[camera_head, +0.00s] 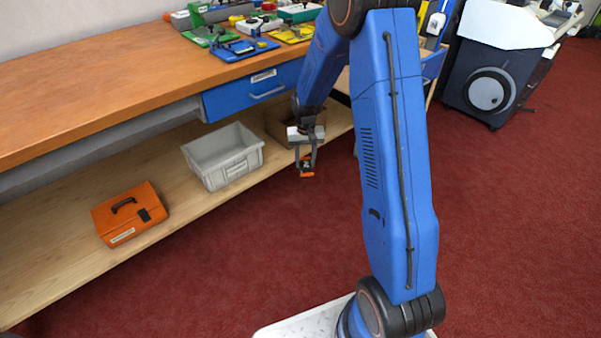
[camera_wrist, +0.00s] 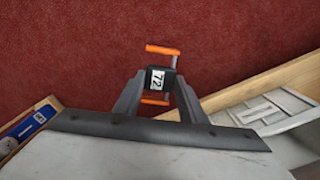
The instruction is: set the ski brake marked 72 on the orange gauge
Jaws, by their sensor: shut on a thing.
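My gripper (camera_head: 306,163) hangs over the red floor, just in front of the lower shelf's edge. It is shut on the ski brake marked 72 (camera_head: 307,173), a small black block with orange arms. In the wrist view the brake (camera_wrist: 165,82) sits between the two grey fingers, its white 72 label facing the camera and reading sideways. An orange arm shows on each side of the block. I cannot make out an orange gauge for certain; several coloured fixtures, green, blue and yellow, stand on the bench top, partly behind my arm.
The wooden bench (camera_head: 90,90) has a blue drawer (camera_head: 250,95). On its lower shelf (camera_head: 60,240) are an orange case (camera_head: 130,213), a grey bin (camera_head: 222,155) and a brown box (camera_head: 282,128). A dark machine (camera_head: 490,85) stands at the right. Red floor is open in front.

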